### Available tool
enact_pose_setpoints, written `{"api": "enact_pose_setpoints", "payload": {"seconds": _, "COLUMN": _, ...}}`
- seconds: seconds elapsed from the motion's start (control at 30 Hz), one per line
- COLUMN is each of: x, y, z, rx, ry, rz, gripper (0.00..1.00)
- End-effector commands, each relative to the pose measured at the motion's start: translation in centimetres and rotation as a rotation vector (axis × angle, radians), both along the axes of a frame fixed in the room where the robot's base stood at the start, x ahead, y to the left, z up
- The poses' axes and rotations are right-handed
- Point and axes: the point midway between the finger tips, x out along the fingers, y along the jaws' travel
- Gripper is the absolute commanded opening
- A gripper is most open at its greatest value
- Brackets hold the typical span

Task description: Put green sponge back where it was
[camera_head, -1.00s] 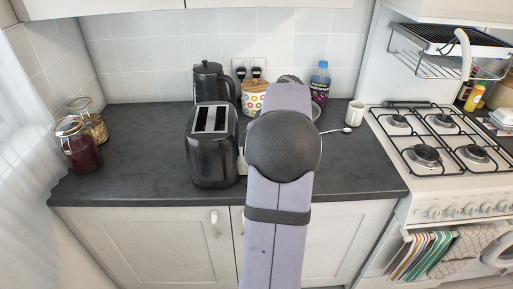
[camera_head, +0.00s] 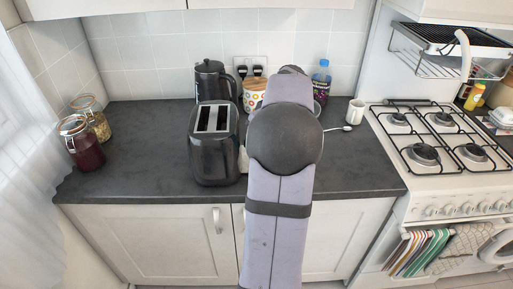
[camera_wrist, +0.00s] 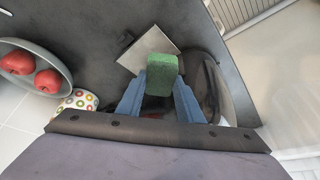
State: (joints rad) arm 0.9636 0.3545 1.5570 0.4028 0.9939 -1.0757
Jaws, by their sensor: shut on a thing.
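The green sponge (camera_wrist: 162,72) is held between the two blue fingers of my gripper (camera_wrist: 160,88) in the wrist view. The gripper is shut on it, above the dark counter (camera_wrist: 110,30). A flat grey square piece (camera_wrist: 146,47) lies just beyond the sponge in that view; I cannot tell what it is or whether the sponge touches it. In the head view my arm hides the gripper and the sponge.
The black toaster (camera_head: 213,145) stands close left of my arm; a dark glossy body (camera_wrist: 205,85) is beside the gripper. A kettle (camera_head: 212,80), dotted pot (camera_head: 252,95), bottle (camera_head: 321,82) and mug (camera_head: 356,111) stand behind. A bowl of red fruit (camera_wrist: 38,68) is nearby.

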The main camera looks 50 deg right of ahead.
Motion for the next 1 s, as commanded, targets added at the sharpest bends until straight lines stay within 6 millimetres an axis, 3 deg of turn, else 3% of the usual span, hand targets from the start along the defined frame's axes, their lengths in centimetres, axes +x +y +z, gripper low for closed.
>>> {"api": "enact_pose_setpoints", "payload": {"seconds": 0.37, "x": -1.3, "y": -1.2, "z": 1.8, "rx": -0.001, "ry": 0.000, "rz": -0.034, "gripper": 0.15}}
{"api": "enact_pose_setpoints", "payload": {"seconds": 0.57, "x": -4.0, "y": -2.9, "z": 4.5, "rx": 0.001, "ry": 0.000, "rz": -0.098, "gripper": 0.15}}
{"api": "enact_pose_setpoints", "payload": {"seconds": 0.67, "x": -6.5, "y": -3.1, "z": 5.1, "rx": 0.004, "ry": 0.002, "rz": -0.142, "gripper": 0.15}}
{"api": "enact_pose_setpoints", "payload": {"seconds": 0.8, "x": -10.1, "y": -3.4, "z": 3.8, "rx": 0.007, "ry": 0.004, "rz": -0.235, "gripper": 0.15}}
{"api": "enact_pose_setpoints", "payload": {"seconds": 1.0, "x": -12.2, "y": -4.5, "z": -0.3, "rx": 0.003, "ry": 0.003, "rz": -0.474, "gripper": 0.15}}
